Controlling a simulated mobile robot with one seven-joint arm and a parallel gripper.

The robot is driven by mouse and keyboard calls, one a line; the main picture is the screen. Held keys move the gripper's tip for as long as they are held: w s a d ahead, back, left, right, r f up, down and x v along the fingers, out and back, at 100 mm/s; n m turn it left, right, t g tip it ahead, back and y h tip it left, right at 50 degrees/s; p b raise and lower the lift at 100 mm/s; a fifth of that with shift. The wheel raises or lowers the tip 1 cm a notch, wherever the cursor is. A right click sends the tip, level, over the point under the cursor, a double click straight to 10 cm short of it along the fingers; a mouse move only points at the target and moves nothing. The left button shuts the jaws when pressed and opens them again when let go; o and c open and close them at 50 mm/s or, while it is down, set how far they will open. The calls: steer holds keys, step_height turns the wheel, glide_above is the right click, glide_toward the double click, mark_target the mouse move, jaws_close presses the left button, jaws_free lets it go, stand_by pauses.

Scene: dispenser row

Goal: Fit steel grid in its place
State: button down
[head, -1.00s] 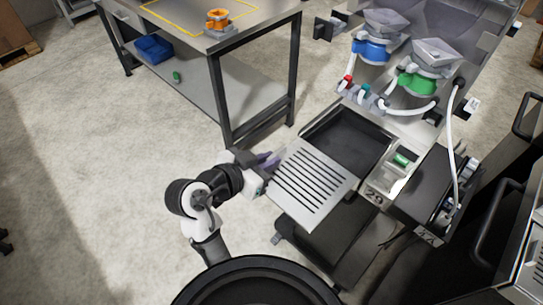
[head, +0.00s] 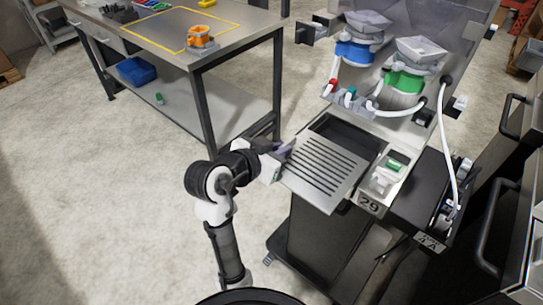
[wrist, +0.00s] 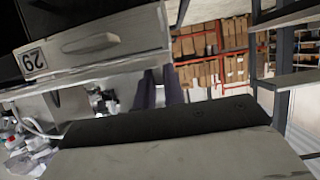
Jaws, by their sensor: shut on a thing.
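The steel grid (head: 322,172), a flat grey plate with dark parallel slots, is held by its left edge in my gripper (head: 285,152). The dark rectangular recess (head: 367,142) of station 29 lies behind it. The grid covers the recess's near part, and a dark strip shows beyond its far edge. The grid looks slightly turned against the recess; I cannot tell whether it touches the rim. In the wrist view my gripper's fingers (wrist: 160,90) are partly hidden behind a dark-edged slab, and I cannot make out the grid.
Blue (head: 357,52) and green (head: 404,82) dispensers with a white hose stand above the recess. A workbench (head: 200,42) stands behind left, with open floor at left.

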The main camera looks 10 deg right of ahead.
mark_target(306, 132)
steer(key=shift+w+d, duration=1.15)
steer(key=shift+d, duration=0.35)
steer(key=shift+w+d, duration=1.15)
steer(key=shift+d, duration=0.3)
steer(key=shift+w+d, duration=1.15)
steer(key=shift+d, duration=0.35)
steer(key=shift+f+b, duration=0.5)
steer(key=shift+f, duration=0.4)
steer(key=c, duration=1.4)
jaws_free()
steer(key=shift+r, duration=0.1)
steer(key=shift+s+a, duration=0.1)
steer(key=shift+a, duration=0.05)
